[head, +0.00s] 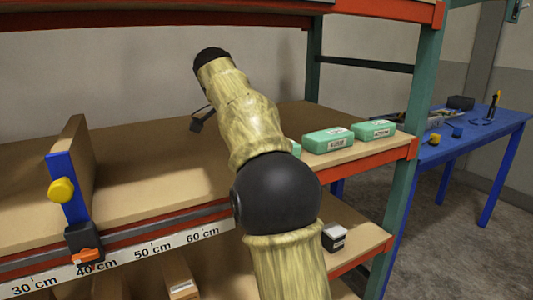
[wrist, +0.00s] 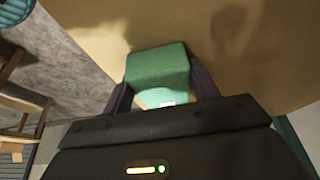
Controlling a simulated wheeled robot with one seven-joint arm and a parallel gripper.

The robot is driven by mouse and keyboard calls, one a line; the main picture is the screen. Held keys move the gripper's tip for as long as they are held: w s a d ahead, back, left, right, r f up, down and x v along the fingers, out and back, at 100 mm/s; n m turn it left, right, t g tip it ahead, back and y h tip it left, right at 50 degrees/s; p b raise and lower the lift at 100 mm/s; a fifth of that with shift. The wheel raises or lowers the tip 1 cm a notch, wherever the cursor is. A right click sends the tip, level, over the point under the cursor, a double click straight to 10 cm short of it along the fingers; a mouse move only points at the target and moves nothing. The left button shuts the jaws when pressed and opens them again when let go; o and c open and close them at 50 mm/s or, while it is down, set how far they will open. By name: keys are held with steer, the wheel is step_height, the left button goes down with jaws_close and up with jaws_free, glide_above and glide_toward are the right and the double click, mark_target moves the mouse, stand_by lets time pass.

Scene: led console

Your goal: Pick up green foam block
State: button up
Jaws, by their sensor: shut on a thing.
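In the wrist view, a green foam block (wrist: 158,68) sits between the two dark fingers of my gripper (wrist: 160,80), which is shut on it. A pale label shows at its near end. A tan board lies behind the block; I cannot tell whether the block touches it. In the head view my arm hides the gripper. Two green blocks with white labels, one nearer the arm (head: 328,140) and one farther right (head: 373,130), lie on the shelf's right end. A sliver of green (head: 296,148) shows beside my arm.
The wooden shelf (head: 150,165) has an orange front beam and a centimetre scale. An upright divider (head: 75,180) with a yellow knob stands at left. A green rack post (head: 410,170) rises at right. A blue table (head: 470,140) with tools stands beyond. A small dark box (head: 334,238) sits below.

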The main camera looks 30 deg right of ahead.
steer(key=shift+r, duration=0.15)
steer(key=shift+r+p, duration=0.25)
steer(key=shift+p, duration=0.05)
step_height(320, 180, up, 3)
steer(key=shift+p, duration=1.15)
steer(key=a+p, duration=0.1)
steer(key=a, duration=1)
steer(key=a+p, duration=0.1)
steer(key=a, duration=0.5)
steer(key=shift+s+p, duration=0.25)
steer(key=shift+p, duration=0.05)
steer(key=shift+a+f, duration=0.15)
steer(key=shift+a, duration=0.4)
